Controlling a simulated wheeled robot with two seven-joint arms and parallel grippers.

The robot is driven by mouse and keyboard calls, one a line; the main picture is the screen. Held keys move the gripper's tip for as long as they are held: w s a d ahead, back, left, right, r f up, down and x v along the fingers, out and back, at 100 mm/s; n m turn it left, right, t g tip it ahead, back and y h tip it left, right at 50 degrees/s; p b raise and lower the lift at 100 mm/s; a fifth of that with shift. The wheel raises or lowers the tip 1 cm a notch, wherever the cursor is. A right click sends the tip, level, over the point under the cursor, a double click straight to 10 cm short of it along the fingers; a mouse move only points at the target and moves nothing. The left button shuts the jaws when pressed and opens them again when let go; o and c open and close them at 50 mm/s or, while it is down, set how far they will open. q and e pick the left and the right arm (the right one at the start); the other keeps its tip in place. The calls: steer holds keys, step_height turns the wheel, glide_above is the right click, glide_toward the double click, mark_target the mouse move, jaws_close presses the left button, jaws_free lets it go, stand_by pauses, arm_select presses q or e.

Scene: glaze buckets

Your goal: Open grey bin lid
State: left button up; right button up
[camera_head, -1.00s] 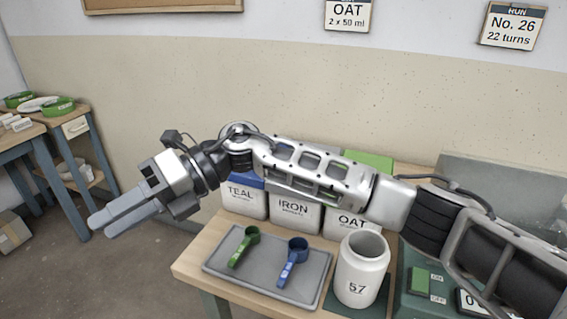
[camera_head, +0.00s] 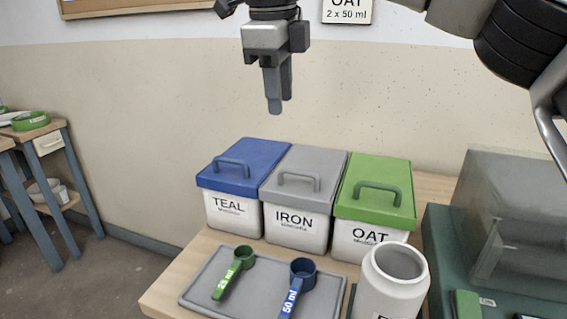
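The grey bin is the white box marked IRON (camera_head: 294,223), the middle one of three bins in a row. Its flat grey lid (camera_head: 310,163) is shut and has an arched grey handle (camera_head: 299,180) on top. My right gripper (camera_head: 277,102) points down, above and behind the bins, apart from the lid and holding nothing visible. Its fingers overlap in this view, so the gap between them is not clear. My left gripper is not in view.
A blue-lidded TEAL bin (camera_head: 243,161) and a green-lidded OAT bin (camera_head: 375,180) flank the grey one closely. In front are a tray (camera_head: 208,280) with green and blue scoops and a white jar (camera_head: 391,291). A dark green machine (camera_head: 440,245) stands at right.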

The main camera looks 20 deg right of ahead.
mark_target(285, 171)
steer(key=f, duration=0.4)
steer(key=w+d+f+b, duration=0.1)
steer(key=f, duration=0.3)
steer(key=w+f, duration=0.1)
steer(key=f, duration=0.3)
steer(key=shift+d+f+b, duration=0.15)
steer(key=shift+f+b, duration=0.15)
jaws_close()
